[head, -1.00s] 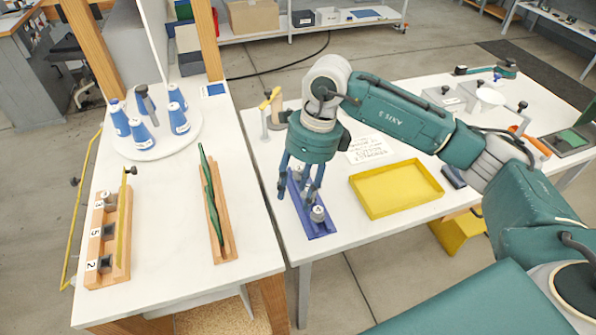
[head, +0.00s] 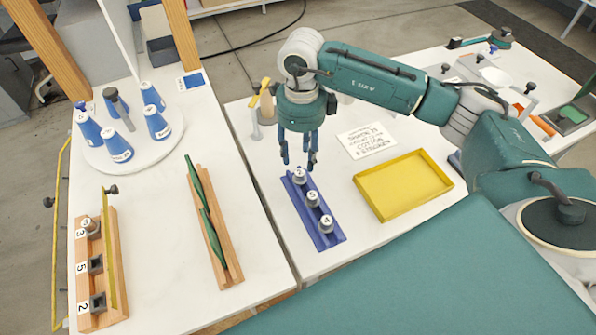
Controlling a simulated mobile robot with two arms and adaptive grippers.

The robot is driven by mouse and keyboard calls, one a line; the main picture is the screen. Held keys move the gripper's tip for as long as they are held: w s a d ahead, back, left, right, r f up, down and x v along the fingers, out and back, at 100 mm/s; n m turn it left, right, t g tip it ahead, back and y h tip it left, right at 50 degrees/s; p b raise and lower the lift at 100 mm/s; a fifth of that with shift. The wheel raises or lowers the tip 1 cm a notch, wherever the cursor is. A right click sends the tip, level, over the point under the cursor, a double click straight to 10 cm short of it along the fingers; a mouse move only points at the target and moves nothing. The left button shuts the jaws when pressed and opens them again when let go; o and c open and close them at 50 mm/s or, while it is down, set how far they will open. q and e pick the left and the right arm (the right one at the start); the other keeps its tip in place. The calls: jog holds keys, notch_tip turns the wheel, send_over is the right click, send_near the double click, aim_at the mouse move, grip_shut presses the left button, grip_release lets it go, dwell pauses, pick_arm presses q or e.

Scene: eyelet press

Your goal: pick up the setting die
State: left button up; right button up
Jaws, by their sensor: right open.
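Three small grey dies with round white numbered tops stand upright in a row in a blue rack (head: 334,240) on the right-hand table. They are the far die (head: 300,176), the middle die (head: 312,198) and the near die (head: 326,226), whose top reads 4. I cannot tell from the picture which one is the task's setting die. My right gripper (head: 297,163) points down at the far end of the rack, its blue fingers apart with nothing between them. Its fingertips appear just above and behind the far die. My left gripper is not in view.
A yellow tray (head: 367,198) lies right of the rack, with a printed sheet (head: 367,141) behind it. On the left table are a wooden holder (head: 117,265) with numbered slots, a wooden rack with green strips (head: 207,215), and blue cones on a white turntable (head: 100,158).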

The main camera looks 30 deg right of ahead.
aim_at(299, 172)
jog(key=shift+s+f, duration=0.2)
jog(key=shift+f, duration=0.45)
jog(key=shift+w+a+f+p, duration=0.1)
jog(key=shift+f+p, duration=0.25)
jog(key=shift+p, duration=0.15)
notch_tip(299, 172, down, 4)
jog(key=shift+a+r+p, duration=0.1)
jog(key=shift+a+p, duration=0.05)
jog(key=shift+p, duration=0.85)
jog(key=shift+f, duration=0.4)
jog(key=shift+w, duration=0.1)
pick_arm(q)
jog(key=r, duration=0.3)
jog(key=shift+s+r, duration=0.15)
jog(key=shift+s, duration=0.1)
pick_arm(e)
grip_shut()
